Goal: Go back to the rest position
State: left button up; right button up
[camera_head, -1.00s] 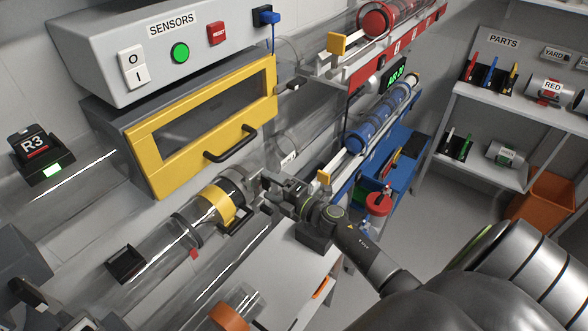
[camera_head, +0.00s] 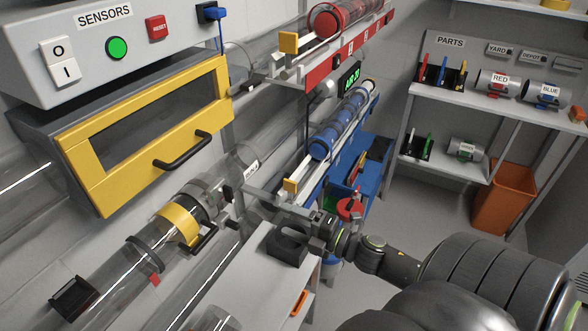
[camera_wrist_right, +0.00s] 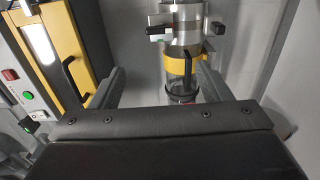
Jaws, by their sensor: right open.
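My right gripper (camera_head: 303,222) is open and empty in front of the lower blue rack, above and beside the white table. In the right wrist view its two dark fingers (camera_wrist_right: 155,86) stand wide apart with nothing between them. The clear tube with a yellow collar (camera_head: 178,224) and black handle lies to the left of the gripper, apart from it. In the right wrist view that yellow collar (camera_wrist_right: 183,64) shows beyond the fingers. My left gripper is not in view.
A yellow-framed door (camera_head: 94,190) with a black handle hangs under the sensors panel (camera_head: 90,40). The parts shelf (camera_head: 480,100) and an orange bin (camera_head: 503,195) stand at the right.

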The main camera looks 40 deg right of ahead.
jog(key=shift+s, duration=0.25)
dwell(0.4)
jog(key=s+d+f+m+g+h, duration=0.1)
jog(key=d+f+m+h, duration=0.25)
jog(key=f, duration=0.35)
jog(key=d+f+m+g+h, duration=0.15)
jog(key=d+f+m, duration=0.25)
jog(key=f, duration=0.4)
jog(key=s+d+f+m+g+h, duration=0.1)
jog(key=s+f+m+g+h, duration=0.2)
jog(key=f, duration=0.5)
jog(key=s+d+f+m+g, duration=0.1)
jog(key=s+f+m, duration=0.35)
jog(key=f, duration=0.35)
jog(key=s+a+f+m+g, duration=0.2)
jog(key=s+a+f+g, duration=0.1)
jog(key=s+f, duration=0.3)
jog(key=s+a+f+m+g, duration=0.3)
jog(key=s+a+f, duration=0.3)
jog(key=s, duration=0.5)
jog(key=s+a+f+m+g+y, duration=0.1)
jog(key=s+a+f+m+g, duration=0.1)
jog(key=s+a+f, duration=0.3)
jog(key=s+f+g, duration=0.1)
jog(key=s+f, duration=0.1)
jog(key=s, duration=0.2)
jog(key=shift+a+f+m, duration=0.2)
jog(key=shift+m, duration=0.1)
